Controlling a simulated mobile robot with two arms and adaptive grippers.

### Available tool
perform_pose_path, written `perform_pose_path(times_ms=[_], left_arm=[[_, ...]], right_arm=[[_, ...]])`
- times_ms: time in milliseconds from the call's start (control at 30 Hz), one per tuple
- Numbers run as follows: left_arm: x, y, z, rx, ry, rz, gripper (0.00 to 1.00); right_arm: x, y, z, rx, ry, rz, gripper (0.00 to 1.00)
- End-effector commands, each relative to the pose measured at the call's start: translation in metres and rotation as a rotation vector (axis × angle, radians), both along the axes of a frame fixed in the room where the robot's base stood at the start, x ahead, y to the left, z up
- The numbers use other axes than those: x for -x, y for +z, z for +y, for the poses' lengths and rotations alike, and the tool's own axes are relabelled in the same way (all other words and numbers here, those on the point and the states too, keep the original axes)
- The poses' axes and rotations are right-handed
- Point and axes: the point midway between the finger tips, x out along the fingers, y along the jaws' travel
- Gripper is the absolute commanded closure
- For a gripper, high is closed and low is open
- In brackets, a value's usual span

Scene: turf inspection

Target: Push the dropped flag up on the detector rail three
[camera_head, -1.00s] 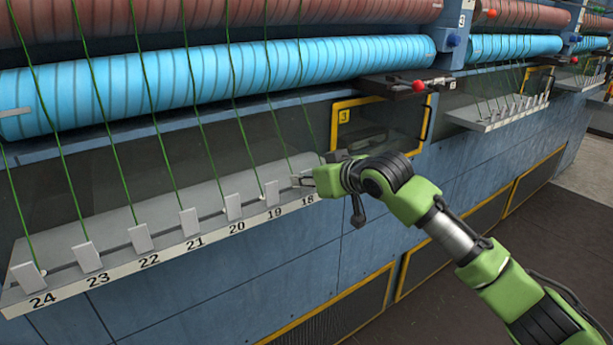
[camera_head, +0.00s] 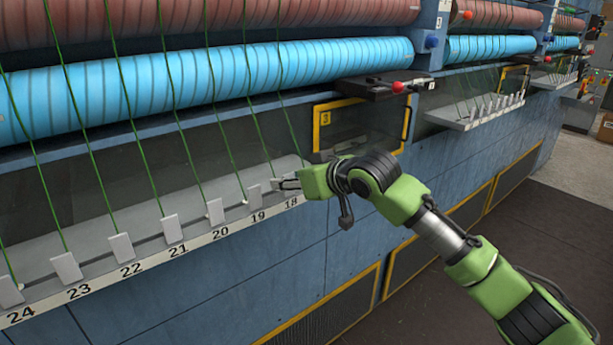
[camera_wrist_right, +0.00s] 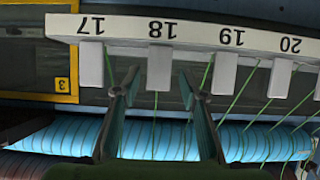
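The detector rail (camera_head: 150,266) is a pale ledge numbered 18 to 24 in the head view, beside a yellow-framed window marked 3. It shows upside down in the right wrist view (camera_wrist_right: 205,33), with 17 to 20 visible. White flags stand along it, such as flag 21 (camera_head: 172,230) and flag 19 (camera_wrist_right: 225,74). My right gripper (camera_head: 286,182) is at flag 18. In the right wrist view, its open fingers (camera_wrist_right: 160,80) are on either side of flag 18 (camera_wrist_right: 160,66), with gaps visible. I cannot tell which flag is dropped. My left gripper is not in view.
Green threads run from the blue roller (camera_head: 220,75) down to the rail. A black bracket with a red knob (camera_head: 397,87) is above the window (camera_head: 360,125). Another flag rail (camera_head: 470,113) is farther right. The dark floor (camera_head: 545,240) is clear at right.

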Motion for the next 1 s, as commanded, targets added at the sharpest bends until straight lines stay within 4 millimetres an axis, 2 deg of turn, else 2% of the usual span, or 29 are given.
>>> perform_pose_path(times_ms=[500, 700, 1000], left_arm=[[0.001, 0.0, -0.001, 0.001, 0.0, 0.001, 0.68], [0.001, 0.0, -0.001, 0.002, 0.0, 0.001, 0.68], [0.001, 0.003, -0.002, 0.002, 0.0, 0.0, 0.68]], right_arm=[[0.069, 0.042, -0.046, 0.001, 0.001, -0.003, 0.61], [0.079, 0.048, -0.053, 0.002, 0.002, -0.001, 0.61], [0.079, 0.048, -0.053, 0.001, 0.002, -0.001, 0.61]])
